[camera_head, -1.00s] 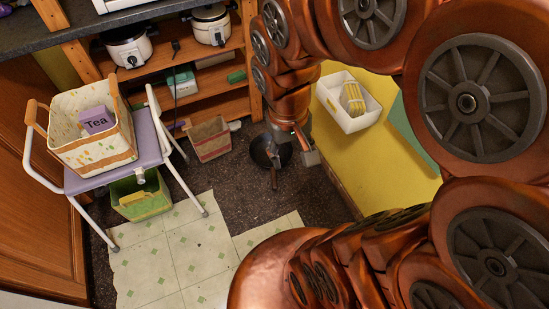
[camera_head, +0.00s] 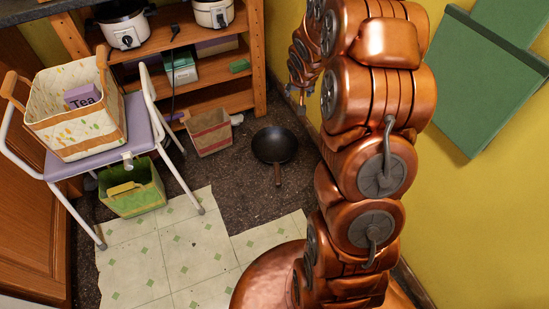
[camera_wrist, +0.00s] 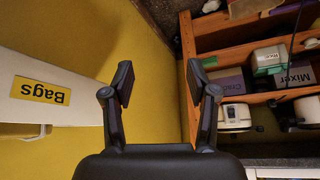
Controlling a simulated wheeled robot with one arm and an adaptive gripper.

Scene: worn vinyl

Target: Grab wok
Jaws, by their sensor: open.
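The wok (camera_head: 274,146) is a dark round pan on the dark speckled floor in the head view. It lies upright, with its brown handle pointing toward the bottom of the picture. My gripper (camera_wrist: 160,80) is open in the wrist view, with nothing between its two black fingers. In the head view the end of my copper arm is above and right of the wok, apart from it, by the yellow wall. The fingers are small and partly hidden there. The wok does not show in the wrist view.
A wooden shelf (camera_head: 258,62) with cookers and boxes stands behind the wok. A striped basket (camera_head: 210,133) is left of it. A white chair (camera_head: 152,128) holds a basket with a Tea box. The wrist view shows a white Bags box (camera_wrist: 85,97) by the yellow wall.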

